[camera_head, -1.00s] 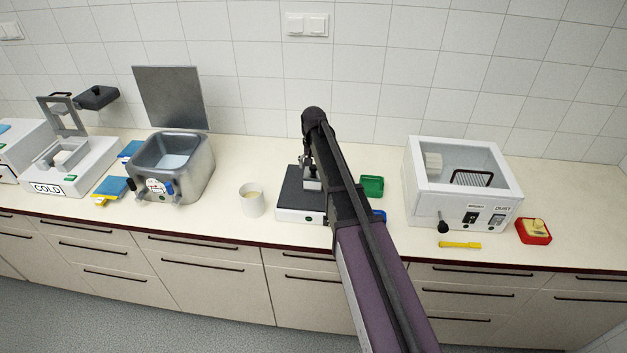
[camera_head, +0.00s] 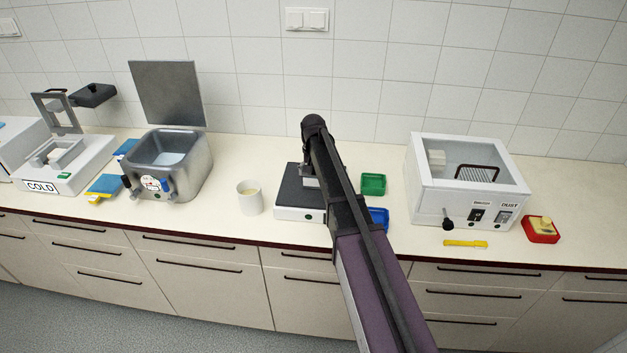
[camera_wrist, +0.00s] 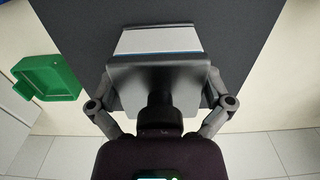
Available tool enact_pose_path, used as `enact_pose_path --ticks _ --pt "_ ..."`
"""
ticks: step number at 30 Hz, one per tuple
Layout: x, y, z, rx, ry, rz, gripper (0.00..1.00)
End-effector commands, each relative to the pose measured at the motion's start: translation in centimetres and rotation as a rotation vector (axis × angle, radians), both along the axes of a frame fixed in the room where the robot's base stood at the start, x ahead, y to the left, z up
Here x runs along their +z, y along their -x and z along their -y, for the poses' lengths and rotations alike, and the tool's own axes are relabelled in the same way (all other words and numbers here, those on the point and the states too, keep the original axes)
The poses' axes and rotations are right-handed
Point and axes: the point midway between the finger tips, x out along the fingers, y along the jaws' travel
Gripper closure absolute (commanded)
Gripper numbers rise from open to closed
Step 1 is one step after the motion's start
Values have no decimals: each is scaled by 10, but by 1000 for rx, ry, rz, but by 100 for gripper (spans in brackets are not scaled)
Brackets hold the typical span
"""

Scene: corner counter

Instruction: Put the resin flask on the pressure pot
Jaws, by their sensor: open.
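A grey block with a lighter face and a thin blue line, which I take to be the resin flask (camera_wrist: 160,40), sits on the black-topped unit (camera_head: 291,196). It shows in the head view (camera_head: 310,183), partly hidden by my arm. My gripper (camera_wrist: 158,88) is open, with its fingers to either side of the block in the wrist view. Whether they touch it cannot be told. In the head view the gripper is mostly hidden behind my arm. The pressure pot (camera_head: 197,176), an open silver vessel with a gauge and a raised lid (camera_head: 166,93), stands to the left.
A white cup (camera_head: 250,204) stands between pot and black-topped unit. Green (camera_head: 373,184) and blue (camera_head: 379,217) trays lie right of the unit. A white dust box (camera_head: 430,196), yellow tool (camera_head: 465,244) and red tray (camera_head: 541,236) are farther right. A COLD unit (camera_head: 75,176) stands far left.

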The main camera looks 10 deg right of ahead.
Motion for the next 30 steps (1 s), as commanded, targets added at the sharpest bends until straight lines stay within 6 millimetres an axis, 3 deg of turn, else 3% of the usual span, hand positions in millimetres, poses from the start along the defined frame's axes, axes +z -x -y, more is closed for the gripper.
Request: enact_pose_path --ticks 19,26,30 --pt "-1 0 0 0 0 0 0" --pt "-1 0 0 0 0 0 68" --pt "-1 0 0 0 0 0 70"
